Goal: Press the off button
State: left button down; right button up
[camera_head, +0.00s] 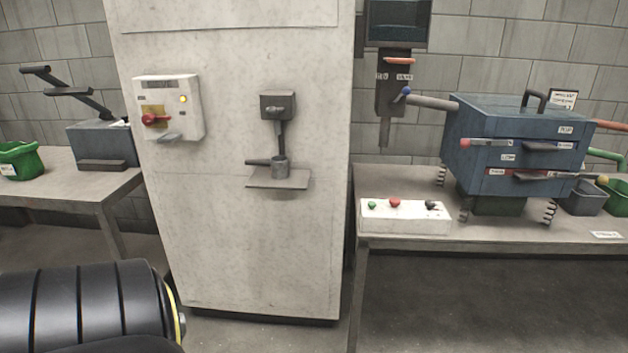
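A white control box (405,222) sits on the right table near its front left corner. On its top are a green button (372,205), a red button (395,203) and a black knob or switch (431,205). No label reading "off" is legible on it. A second white panel (185,115) on the pale cabinet has a red handle on a yellow plate (156,119) and a lit yellow lamp (183,99). A black arm link of mine fills the lower left. Neither gripper shows.
The pale cabinet (240,235) stands in the middle, with a small grey shelf (278,181) jutting out. The right table (405,248) carries a blue machine (510,135). The left table (75,188) holds a green bin (18,160) and a grey press (100,140).

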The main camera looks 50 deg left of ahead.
aim_at(394, 202)
jog(key=u, duration=0.6)
jog(key=i, duration=0.55)
jog(key=u, duration=0.5)
